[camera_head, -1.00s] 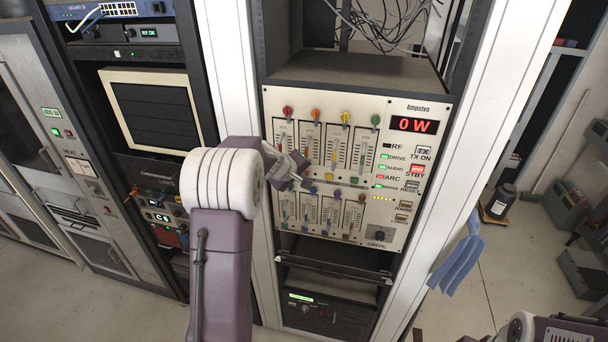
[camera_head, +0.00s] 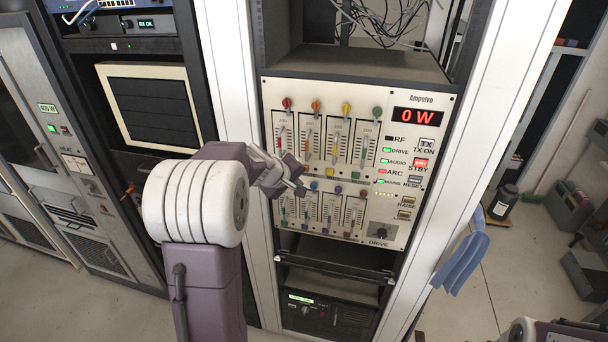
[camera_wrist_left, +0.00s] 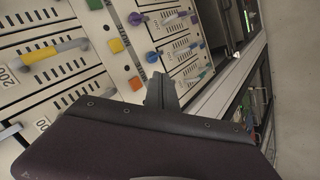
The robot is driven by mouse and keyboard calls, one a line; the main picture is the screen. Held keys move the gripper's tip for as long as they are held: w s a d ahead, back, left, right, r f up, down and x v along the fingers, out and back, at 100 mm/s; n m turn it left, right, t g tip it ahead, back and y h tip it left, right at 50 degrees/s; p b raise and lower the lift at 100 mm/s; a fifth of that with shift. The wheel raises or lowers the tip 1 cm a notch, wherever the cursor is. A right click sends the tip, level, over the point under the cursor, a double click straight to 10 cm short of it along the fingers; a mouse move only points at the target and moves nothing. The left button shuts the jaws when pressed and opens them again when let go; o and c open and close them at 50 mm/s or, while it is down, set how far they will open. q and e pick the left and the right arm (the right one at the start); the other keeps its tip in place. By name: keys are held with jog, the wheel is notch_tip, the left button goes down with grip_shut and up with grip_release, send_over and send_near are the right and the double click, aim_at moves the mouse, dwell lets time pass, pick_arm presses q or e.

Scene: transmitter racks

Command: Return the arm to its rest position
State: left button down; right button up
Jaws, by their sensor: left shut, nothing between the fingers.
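My left arm comes in from the left in the head view. Its left gripper (camera_head: 300,188) is in front of the left part of the transmitter panel (camera_head: 400,238), near the strip between the upper and lower slider rows. The gripper is shut and empty. In the left wrist view the closed fingers (camera_wrist_left: 161,88) show in front of the panel's sliders and coloured knobs; whether they touch the panel is hard to tell. The gripper hides part of the panel's left side. At the lower right of the head view only a piece of my right arm shows; its gripper is out of frame.
The panel has a red "0 W" display (camera_head: 415,119) and a dark DRIVE knob (camera_head: 381,229). White rack posts stand either side. A blue cloth (camera_head: 462,262) hangs at the right post.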

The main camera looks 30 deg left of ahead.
pick_arm(q)
jog(key=shift+s+d, duration=0.2)
jog(key=shift+s, duration=0.65)
jog(key=shift+w, duration=0.1)
jog(key=s+d+f+m+g+h+b, duration=0.1)
jog(key=s+d+f+m+g+b, duration=0.15)
jog(key=s+d+f+b, duration=0.4)
jog(key=s+d+f+m+g+h+b, duration=0.1)
jog(key=s+d+f+m+h+b, duration=0.2)
jog(key=d+f, duration=0.7)
jog(key=s+a+f+m+g+y, duration=0.1)
jog(key=s+f+m+g, duration=0.1)
jog(key=s, duration=0.4)
jog(key=s+f+m+g+y+b, duration=0.1)
jog(key=s+f+m+g+y, duration=0.1)
jog(key=s+f+m, duration=0.3)
jog(key=shift+s+a+f, duration=0.35)
jog(key=shift+s+f, duration=0.45)
jog(key=shift+s, duration=0.25)
